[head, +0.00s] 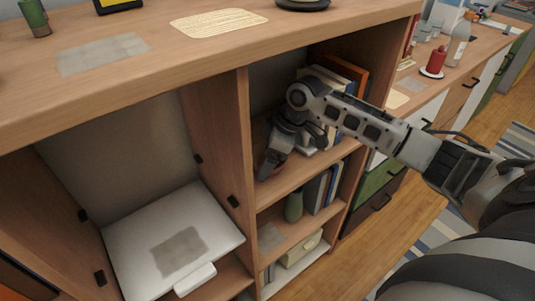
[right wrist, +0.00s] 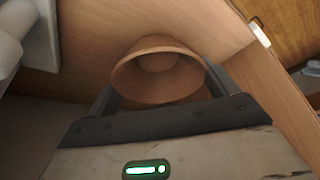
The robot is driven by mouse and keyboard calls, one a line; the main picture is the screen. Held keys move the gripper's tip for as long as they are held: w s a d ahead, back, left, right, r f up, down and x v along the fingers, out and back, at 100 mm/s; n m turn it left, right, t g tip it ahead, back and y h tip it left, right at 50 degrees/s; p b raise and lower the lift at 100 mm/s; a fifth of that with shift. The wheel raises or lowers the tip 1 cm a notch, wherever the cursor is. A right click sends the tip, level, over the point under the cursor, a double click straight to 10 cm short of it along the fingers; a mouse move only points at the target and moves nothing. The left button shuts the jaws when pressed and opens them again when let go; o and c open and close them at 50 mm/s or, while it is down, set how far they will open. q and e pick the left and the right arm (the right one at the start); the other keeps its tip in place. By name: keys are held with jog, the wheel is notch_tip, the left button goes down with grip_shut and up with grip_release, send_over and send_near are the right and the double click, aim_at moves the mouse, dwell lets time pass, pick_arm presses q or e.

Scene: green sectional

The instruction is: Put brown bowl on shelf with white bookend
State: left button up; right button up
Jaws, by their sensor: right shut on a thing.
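The brown bowl (right wrist: 158,82) shows in the right wrist view, between the two fingers of my right gripper, which is shut on it. In the head view my right gripper (head: 270,163) reaches into the upper compartment of the right-hand shelf column, above its wooden shelf board (head: 300,174). The bowl cannot be made out there behind the gripper. A white object (head: 308,148), perhaps the white bookend, is partly hidden by my gripper and stands near the books. White shapes (right wrist: 32,32) also show at the left edge of the right wrist view. My left gripper is not in view.
Books (head: 340,78) stand at the right of the upper compartment. A green vase (head: 294,206) and more books (head: 318,190) are on the shelf below. A wooden divider (head: 228,150) stands left of my gripper. A cream box (head: 298,249) sits on the bottom shelf.

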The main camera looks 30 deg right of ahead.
jog(key=o, duration=0.8)
jog(key=v, duration=0.7)
jog(key=shift+r, duration=0.35)
